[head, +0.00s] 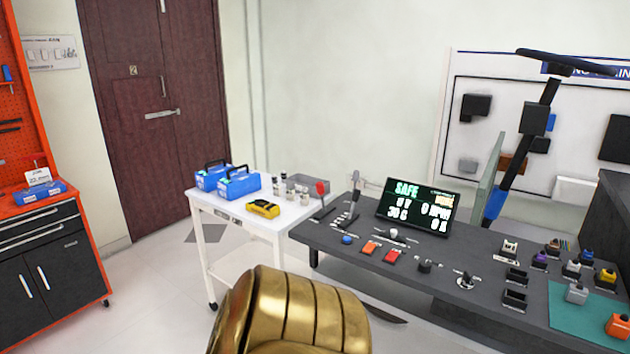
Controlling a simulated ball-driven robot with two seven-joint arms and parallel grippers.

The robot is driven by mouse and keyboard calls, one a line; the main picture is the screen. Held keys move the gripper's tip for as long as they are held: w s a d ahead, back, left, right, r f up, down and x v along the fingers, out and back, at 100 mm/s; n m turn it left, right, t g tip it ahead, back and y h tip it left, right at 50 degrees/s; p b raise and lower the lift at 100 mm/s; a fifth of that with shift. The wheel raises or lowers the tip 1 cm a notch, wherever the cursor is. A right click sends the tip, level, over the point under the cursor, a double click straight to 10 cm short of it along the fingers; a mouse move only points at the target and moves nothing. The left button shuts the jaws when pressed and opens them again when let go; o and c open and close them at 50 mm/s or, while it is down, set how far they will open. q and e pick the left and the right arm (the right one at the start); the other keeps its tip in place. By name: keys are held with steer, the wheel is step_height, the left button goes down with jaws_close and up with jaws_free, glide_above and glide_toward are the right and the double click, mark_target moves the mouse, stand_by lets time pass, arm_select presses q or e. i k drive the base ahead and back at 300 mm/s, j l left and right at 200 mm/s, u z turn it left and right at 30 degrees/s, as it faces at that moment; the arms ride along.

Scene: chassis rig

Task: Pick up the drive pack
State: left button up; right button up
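Two blue box-shaped packs with black carry handles stand side by side at the back left of a white cart (238,222). The nearer blue pack (240,187) partly covers the farther blue pack (209,180). A third blue box (38,195) with a white card sits on the orange cabinet at the left. I cannot tell from their looks which one is the drive pack. Neither of my grippers shows in the head view, and nothing is seen touching the packs.
A yellow meter (263,208), small cylinders and a grey tray (308,184) share the cart. A dark bench (345,244) with switches and a screen (417,207) reading SAFE adjoins it at the right. Open floor (150,275) lies between the cart and the orange cabinet (50,255).

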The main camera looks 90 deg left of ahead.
mark_target(234, 186)
steer(key=u, duration=3.25)
steer(key=z, duration=0.35)
steer(key=i+j+z, duration=0.15)
steer(key=z, duration=0.5)
steer(key=i+j+z, duration=0.25)
steer(key=j, duration=0.15)
steer(key=i+j+z, duration=0.2)
steer(key=j, duration=0.25)
steer(key=j+z, duration=0.25)
steer(key=j, duration=0.2)
steer(key=i+j+z, duration=0.2)
steer(key=j, duration=0.3)
steer(key=k, duration=0.1)
